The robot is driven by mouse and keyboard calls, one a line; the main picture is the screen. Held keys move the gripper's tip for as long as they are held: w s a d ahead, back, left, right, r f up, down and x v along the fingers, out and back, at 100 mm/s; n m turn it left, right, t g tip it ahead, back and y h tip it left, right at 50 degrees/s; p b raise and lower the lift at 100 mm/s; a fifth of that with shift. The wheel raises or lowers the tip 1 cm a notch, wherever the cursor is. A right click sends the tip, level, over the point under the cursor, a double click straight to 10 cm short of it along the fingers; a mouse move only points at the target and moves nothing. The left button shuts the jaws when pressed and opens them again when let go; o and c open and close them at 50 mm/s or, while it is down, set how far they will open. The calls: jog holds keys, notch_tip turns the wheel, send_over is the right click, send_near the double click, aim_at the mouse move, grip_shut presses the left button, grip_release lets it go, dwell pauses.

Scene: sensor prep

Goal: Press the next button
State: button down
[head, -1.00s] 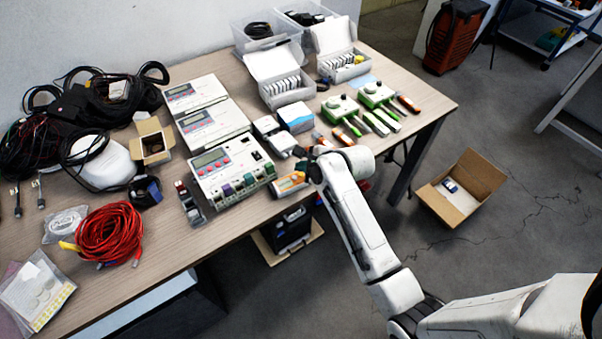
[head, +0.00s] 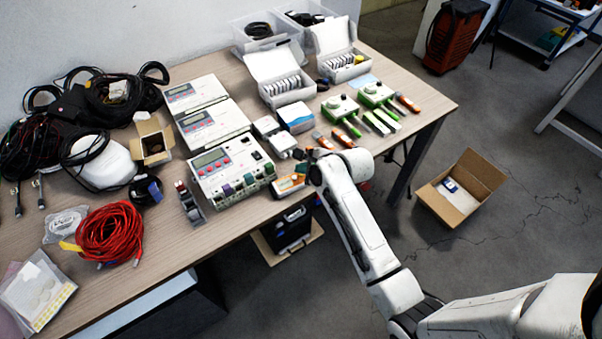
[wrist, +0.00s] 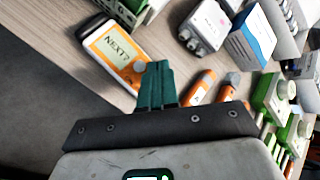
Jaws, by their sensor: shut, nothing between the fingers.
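An orange and white handheld device (wrist: 115,50) lies on the table near its front edge. Its screen (wrist: 118,45) reads "NEXT?" in the wrist view. A round grey button (wrist: 139,67) sits below the screen, near the device's lower right end. My gripper (wrist: 158,66) has its green fingers shut with nothing between them. The fingertips appear just right of the button in the wrist view; whether they touch the device I cannot tell. In the head view the device (head: 287,186) lies left of my wrist, and the fingers are mostly hidden.
Several white meter boxes (head: 222,160) stand just left of the device. A white adapter (wrist: 205,27), a blue and white box (wrist: 252,38) and orange-handled tools (wrist: 201,86) lie close on the right. The table's front edge is near my arm.

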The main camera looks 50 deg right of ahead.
aim_at(303, 178)
jog(key=shift+f, duration=0.4)
dwell(0.7)
jog(key=shift+r, duration=0.15)
jog(key=shift+r+p, duration=0.7)
jog(key=shift+p, duration=0.3)
notch_tip(303, 178, up, 5)
jog(key=p, duration=0.5)
dwell(0.6)
